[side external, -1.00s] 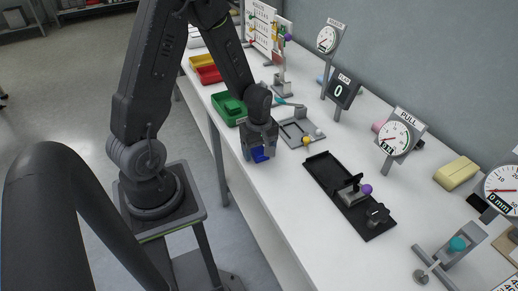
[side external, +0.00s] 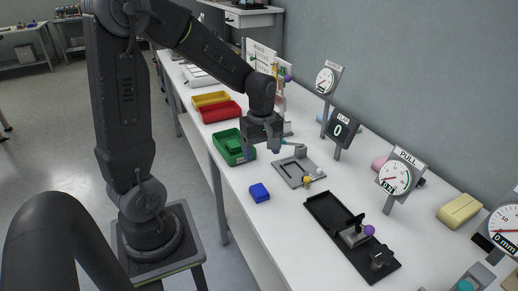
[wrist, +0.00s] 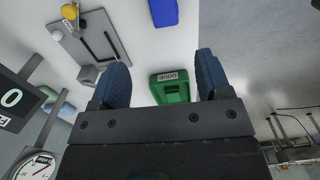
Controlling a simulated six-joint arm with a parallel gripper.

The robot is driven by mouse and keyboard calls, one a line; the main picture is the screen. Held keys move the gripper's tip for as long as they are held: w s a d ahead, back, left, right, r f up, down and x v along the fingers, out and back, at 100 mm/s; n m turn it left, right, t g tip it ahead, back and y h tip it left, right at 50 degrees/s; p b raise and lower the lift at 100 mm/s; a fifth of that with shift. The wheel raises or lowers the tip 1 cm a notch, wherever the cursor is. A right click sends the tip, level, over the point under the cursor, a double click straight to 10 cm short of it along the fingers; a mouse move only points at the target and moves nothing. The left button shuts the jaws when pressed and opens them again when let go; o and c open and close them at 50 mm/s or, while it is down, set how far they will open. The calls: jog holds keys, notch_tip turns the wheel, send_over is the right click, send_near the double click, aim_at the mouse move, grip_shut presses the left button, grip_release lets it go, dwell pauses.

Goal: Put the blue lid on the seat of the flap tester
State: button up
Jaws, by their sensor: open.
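The blue lid (side external: 259,192) lies on the white bench top near its front edge, left of the flap tester; it also shows at the top of the wrist view (wrist: 163,12). The flap tester's grey plate (side external: 290,178) lies flat on the bench, with a yellow ball and a white ball on its near side. It also shows at the upper left of the wrist view (wrist: 72,50). Nothing blue is on the plate. My gripper (side external: 262,146) is open and empty above the bench, behind the lid and left of the plate; its two fingers are spread in the wrist view (wrist: 162,60).
A green tray (side external: 220,141) marked GOOD stands at the front edge beside my gripper, with red (side external: 220,117) and yellow (side external: 203,105) trays beyond. The FLAP display (side external: 342,124) reads 0. A black fixture (side external: 322,206) lies to the right. Bench is bare around the lid.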

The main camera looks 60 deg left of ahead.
jog(key=s+d+r+m+t, duration=0.5)
jog(key=s+d+r+m, duration=0.4)
jog(key=m, duration=0.7)
jog(key=d+r, duration=0.2)
jog(key=d, duration=0.1)
jog(key=shift+s+d+r+m, duration=0.2)
jog(key=shift+s+d+m, duration=0.05)
jog(key=shift+m, duration=0.15)
jog(key=shift+o, duration=0.5)
jog(key=shift+s+d+r+m+t, duration=0.1)
jog(key=shift+s+d+m+t, duration=0.2)
jog(key=shift+s+m, duration=0.15)
jog(key=shift+w+a, duration=0.1)
